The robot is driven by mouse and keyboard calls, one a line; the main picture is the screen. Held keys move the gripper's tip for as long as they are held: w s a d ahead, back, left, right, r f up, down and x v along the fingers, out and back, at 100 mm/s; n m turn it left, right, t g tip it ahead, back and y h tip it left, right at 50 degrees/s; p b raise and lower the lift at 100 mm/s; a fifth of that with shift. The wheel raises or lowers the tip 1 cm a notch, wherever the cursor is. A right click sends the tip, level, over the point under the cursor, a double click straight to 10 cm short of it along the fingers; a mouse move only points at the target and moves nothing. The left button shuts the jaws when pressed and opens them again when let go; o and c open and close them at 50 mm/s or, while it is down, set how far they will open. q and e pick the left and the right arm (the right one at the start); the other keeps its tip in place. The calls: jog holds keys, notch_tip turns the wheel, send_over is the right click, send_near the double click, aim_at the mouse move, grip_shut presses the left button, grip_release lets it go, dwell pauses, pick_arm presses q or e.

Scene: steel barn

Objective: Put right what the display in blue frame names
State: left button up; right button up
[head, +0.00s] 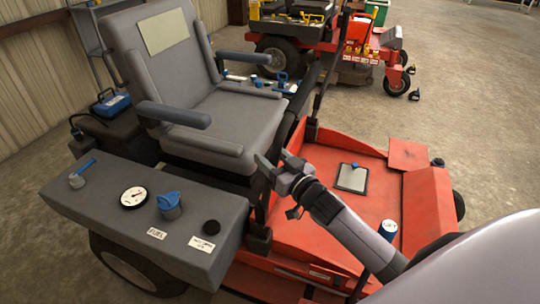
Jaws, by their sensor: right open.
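I cannot make out a display in a blue frame with readable text. A flat grey panel with a dark rim (352,178) lies on the red mower deck (300,228). The near grey fender (130,235) bears a blue-handled fitting (80,175), a round white gauge (133,197), a grey neck with a blue cap (170,204) and a black cap (211,227). A label reading FUEL (157,234) is on its edge; a second label (202,243) is too small to read surely. My right gripper (268,168) is open and empty, beside the seat's front. My left gripper is out of view.
The grey seat (225,120) with armrests stands behind the fender. A blue box (112,104) sits at the rear left. A blue-and-white can (388,229) stands on the deck near my right arm. Another red mower (345,45) is behind; concrete floor (470,120) is clear at right.

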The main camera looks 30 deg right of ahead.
jog(key=shift+w+a, duration=0.1)
jog(key=shift+w, duration=0.4)
grip_shut()
